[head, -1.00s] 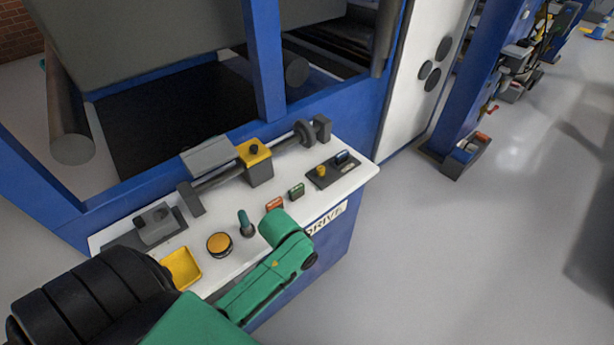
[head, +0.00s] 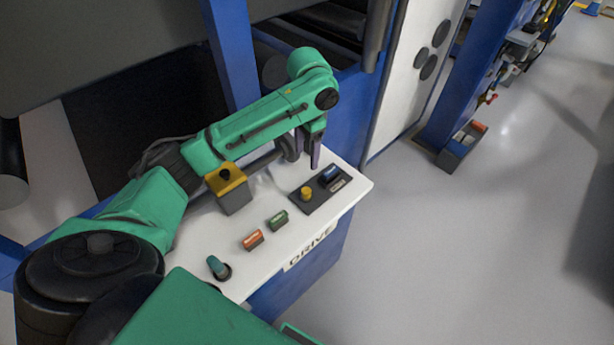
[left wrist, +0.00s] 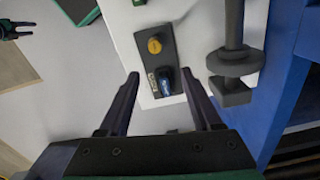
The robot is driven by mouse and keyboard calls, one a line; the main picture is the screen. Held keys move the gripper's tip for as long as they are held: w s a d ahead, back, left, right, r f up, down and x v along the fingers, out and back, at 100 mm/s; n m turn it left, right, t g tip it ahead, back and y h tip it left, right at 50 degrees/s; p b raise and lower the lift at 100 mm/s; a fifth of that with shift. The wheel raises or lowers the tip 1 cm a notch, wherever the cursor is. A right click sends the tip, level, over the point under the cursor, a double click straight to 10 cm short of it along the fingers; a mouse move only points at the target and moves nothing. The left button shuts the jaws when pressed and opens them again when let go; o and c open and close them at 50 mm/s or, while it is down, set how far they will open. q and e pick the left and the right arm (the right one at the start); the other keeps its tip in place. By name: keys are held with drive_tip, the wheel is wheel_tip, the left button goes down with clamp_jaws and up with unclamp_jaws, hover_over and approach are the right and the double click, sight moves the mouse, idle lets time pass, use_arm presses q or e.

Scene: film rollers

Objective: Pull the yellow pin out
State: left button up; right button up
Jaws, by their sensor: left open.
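The yellow pin (head: 306,193) stands upright in a dark plate (head: 316,202) near the right end of the white panel. A blue piece (head: 330,174) sits behind it on the same plate. In the left wrist view, the pin (left wrist: 154,46) is beyond my fingertips and the blue piece (left wrist: 165,84) is nearer, between the fingers. My left gripper (head: 314,158) is open and empty, pointing down above the plate's back end, apart from the pin. A dark forked shape (left wrist: 20,29), probably my right gripper, shows small at the left wrist view's upper left.
A yellow-topped block (head: 228,187) and a roller rail lie under my left arm. Orange (head: 252,240) and green (head: 277,220) switches and a teal knob (head: 217,267) are along the panel front. The blue machine frame (head: 238,60) rises behind. Open floor lies right.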

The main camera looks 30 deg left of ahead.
use_arm(q)
hover_over(306, 190)
drive_tip(key=f, duration=0.7)
drive_tip(key=shift+s+d+p, duration=0.25)
drive_tip(key=shift+s+p, duration=0.1)
drive_tip(key=f, duration=0.5)
drive_tip(key=shift+w+a+f, duration=0.25)
drive_tip(key=shift+w+f, duration=0.1)
drive_tip(key=shift+f, duration=0.05)
drive_tip(key=shift+s+d+f, duration=0.1)
drive_tip(key=shift+f, duration=0.3)
drive_tip(key=c, duration=0.9)
clamp_jaws()
use_arm(e)
drive_tip(key=shift+s+d+r, duration=0.1)
drive_tip(key=shift+s+r, duration=0.1)
drive_tip(key=shift+s, duration=0.35)
drive_tip(key=shift+s+d+r, duration=0.1)
drive_tip(key=shift+s+r, duration=0.1)
drive_tip(key=shift+s, duration=0.35)
